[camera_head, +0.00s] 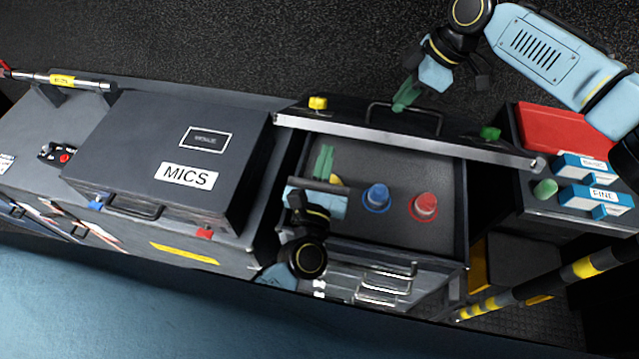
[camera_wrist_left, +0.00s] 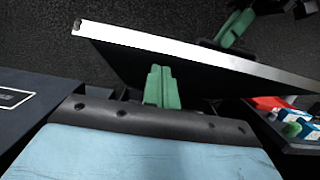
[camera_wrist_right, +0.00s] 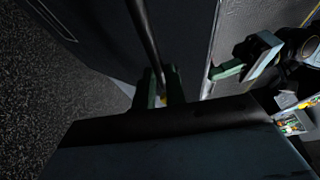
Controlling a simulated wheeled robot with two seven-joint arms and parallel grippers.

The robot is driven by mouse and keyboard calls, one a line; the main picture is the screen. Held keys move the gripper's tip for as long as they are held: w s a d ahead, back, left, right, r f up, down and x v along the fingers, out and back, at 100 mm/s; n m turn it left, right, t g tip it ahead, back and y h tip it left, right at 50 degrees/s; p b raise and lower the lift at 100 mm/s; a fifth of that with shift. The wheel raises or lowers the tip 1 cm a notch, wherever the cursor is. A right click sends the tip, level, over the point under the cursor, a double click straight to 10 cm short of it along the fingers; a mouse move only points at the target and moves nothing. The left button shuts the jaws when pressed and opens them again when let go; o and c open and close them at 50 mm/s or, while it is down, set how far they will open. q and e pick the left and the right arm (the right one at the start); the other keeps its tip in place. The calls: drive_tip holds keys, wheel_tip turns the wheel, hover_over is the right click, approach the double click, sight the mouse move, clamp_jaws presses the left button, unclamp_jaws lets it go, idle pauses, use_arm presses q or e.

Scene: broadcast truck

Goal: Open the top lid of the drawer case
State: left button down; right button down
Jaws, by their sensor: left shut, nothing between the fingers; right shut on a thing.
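The drawer case (camera_head: 352,285) stands at centre, its top compartment exposed. Its dark top lid (camera_head: 345,112) stands raised along the far side, its silver edge facing me. The lid also shows in the left wrist view (camera_wrist_left: 200,70). My right gripper (camera_head: 405,95) is shut on the lid's handle (camera_head: 376,104); the handle bar runs to its fingers in the right wrist view (camera_wrist_right: 148,40). My left gripper (camera_head: 324,160) is shut and empty, over the left part of the compartment, in front of the lid. Whether it touches the lid I cannot tell.
Blue (camera_head: 376,197) and red (camera_head: 424,206) pegs stand inside the compartment; a yellow one is partly hidden by my left gripper. A closed MICS case (camera_head: 160,150) is at left. A red-topped bin (camera_head: 565,130) with blue boxes (camera_head: 600,195) is at right.

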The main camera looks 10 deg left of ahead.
use_arm(q)
drive_tip(key=shift+w+r, duration=0.4)
drive_tip(key=shift+r, duration=0.2)
drive_tip(key=shift+w+r, duration=0.4)
drive_tip(key=shift+r, duration=0.2)
use_arm(e)
drive_tip(key=shift+w+d+f, duration=0.2)
drive_tip(key=shift+f, duration=0.1)
use_arm(q)
drive_tip(key=w+r, duration=0.2)
drive_tip(key=r, duration=0.1)
use_arm(e)
drive_tip(key=shift+s+f, duration=0.1)
drive_tip(key=shift+s, duration=0.05)
drive_tip(key=c, duration=1.7)
unclamp_jaws()
drive_tip(key=shift+a, duration=0.1)
drive_tip(key=shift+o, duration=1.1)
drive_tip(key=shift+w, duration=0.2)
use_arm(q)
drive_tip(key=shift+w+f, duration=0.1)
drive_tip(key=shift+f, duration=0.15)
use_arm(e)
drive_tip(key=shift+s, duration=0.1)
use_arm(q)
drive_tip(key=shift+f, duration=0.15)
use_arm(e)
drive_tip(key=shift+a, duration=0.1)
